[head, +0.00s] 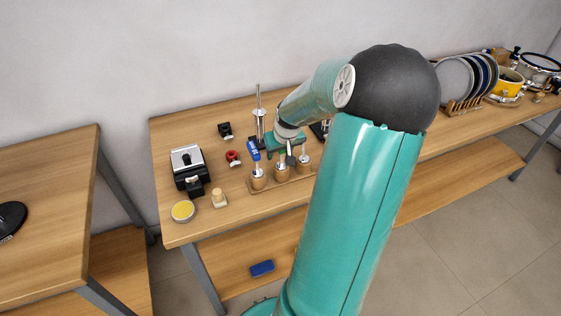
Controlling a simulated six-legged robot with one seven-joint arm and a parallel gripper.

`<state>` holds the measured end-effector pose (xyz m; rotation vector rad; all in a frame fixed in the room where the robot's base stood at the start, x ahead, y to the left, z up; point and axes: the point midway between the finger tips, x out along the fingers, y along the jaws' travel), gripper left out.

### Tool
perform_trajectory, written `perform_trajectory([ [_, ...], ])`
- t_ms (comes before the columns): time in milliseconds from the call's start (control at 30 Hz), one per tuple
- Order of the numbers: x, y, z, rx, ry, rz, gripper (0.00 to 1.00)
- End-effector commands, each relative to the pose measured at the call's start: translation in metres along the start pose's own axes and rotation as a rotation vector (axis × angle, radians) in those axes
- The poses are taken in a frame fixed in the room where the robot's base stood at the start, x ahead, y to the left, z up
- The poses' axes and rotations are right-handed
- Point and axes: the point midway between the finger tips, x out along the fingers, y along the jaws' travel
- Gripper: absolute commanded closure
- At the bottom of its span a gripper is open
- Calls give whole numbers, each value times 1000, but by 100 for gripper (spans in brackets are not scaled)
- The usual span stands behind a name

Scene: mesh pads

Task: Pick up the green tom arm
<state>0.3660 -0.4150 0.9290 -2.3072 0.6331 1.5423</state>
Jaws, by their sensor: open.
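My gripper (289,158) hangs at the end of my teal arm over the middle table, just above a wooden stand (262,189). It is small in the head view, and its jaws are open. I cannot make out the green tom arm for certain. The teal-green part around the gripper matches my arm's colour. The stand holds several upright wooden cylinders with metal rods, one with a blue top (253,151). My gripper and arm hide part of the stand and the table behind it.
A black and silver device (187,168), a yellow-topped tin (182,211), a small wooden block (219,198) and a red-topped piece (233,158) stand left on the table. A blue box (262,268) lies on the lower shelf. Plates in a rack (465,106) stand far right.

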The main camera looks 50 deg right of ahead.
Motion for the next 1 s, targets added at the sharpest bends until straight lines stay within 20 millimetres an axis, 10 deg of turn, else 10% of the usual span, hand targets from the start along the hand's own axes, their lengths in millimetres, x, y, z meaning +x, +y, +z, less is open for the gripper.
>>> perform_trajectory([
  [100, 0, 0, 0, 0, 0, 0, 53],
  [367, 0, 0, 0, 0, 0, 0, 100],
  [667, -4, 1, -2, 1, 2, 2, 100],
  [1000, -60, 1, -25, 1, 5, 5, 100],
])
